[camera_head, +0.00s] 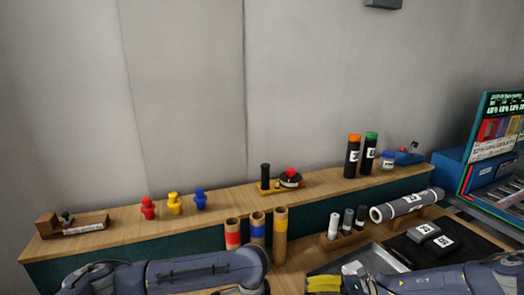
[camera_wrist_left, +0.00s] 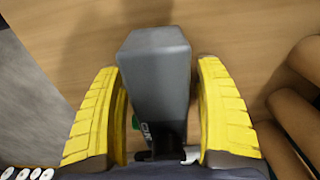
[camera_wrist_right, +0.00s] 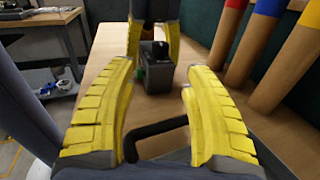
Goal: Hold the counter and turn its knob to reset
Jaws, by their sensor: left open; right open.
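The counter is a dark grey box (camera_wrist_right: 158,78) standing on the wooden table in the right wrist view. It has a black knob (camera_wrist_right: 158,48) on top and a small green part low on its left side. In the left wrist view the counter (camera_wrist_left: 155,50) stands between the yellow fingers of my left gripper (camera_wrist_left: 158,68). That gripper is open, one finger on each side; I cannot tell if they touch it. My right gripper (camera_wrist_right: 160,72) is open and empty, pointing at the counter from a short distance. The counter is hidden in the head view.
Tubes with red, blue and yellow bands (camera_head: 256,232) stand close to the work area. A dark bar (camera_wrist_right: 158,128) lies below my right fingers. A tray (camera_head: 378,262), small cylinders (camera_head: 348,219) and a large grey roll (camera_head: 407,204) are to the right. A shelf (camera_head: 230,208) runs behind.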

